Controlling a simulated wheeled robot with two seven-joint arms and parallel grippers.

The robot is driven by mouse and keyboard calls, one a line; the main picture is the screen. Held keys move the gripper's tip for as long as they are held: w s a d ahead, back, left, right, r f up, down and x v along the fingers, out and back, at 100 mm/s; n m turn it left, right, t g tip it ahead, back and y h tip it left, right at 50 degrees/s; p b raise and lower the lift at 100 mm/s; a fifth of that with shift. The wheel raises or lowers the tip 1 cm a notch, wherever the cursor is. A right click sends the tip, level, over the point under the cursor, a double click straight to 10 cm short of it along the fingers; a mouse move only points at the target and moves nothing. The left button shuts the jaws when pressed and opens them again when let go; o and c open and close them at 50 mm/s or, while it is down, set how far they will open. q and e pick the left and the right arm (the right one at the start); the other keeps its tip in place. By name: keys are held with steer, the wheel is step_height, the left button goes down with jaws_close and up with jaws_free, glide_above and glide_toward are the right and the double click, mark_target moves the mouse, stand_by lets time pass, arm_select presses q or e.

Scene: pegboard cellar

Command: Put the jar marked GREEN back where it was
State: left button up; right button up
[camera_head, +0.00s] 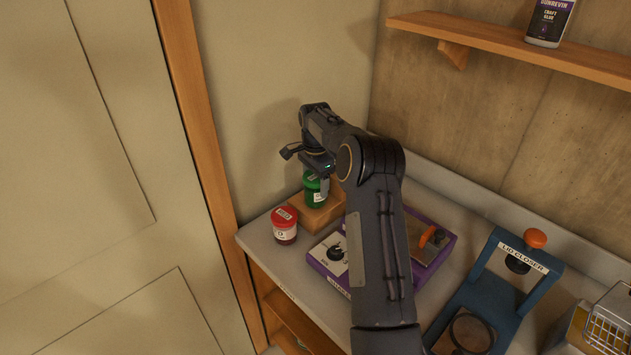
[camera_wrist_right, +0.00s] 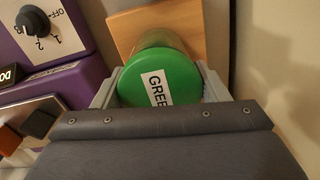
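The jar marked GREEN (camera_head: 314,199) has a green lid and stands at or just above a small wooden block (camera_head: 335,209) in the counter's back corner. In the right wrist view its lid (camera_wrist_right: 158,78) shows part of the label, "GREE". My right gripper (camera_head: 318,184) reaches down over it, and its fingers lie against both sides of the jar, seemingly shut on it. I cannot tell if the jar's base touches the block. My left gripper is out of view.
A red-lidded jar (camera_head: 285,226) stands left of the block on the grey counter (camera_head: 262,238). A purple device (camera_head: 325,262) with a dial is in front. A blue lid closer (camera_head: 482,299) stands to the right. A door and wall are close on the left.

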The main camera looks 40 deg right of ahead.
steer(key=o, duration=0.4)
steer(key=shift+c, duration=0.2)
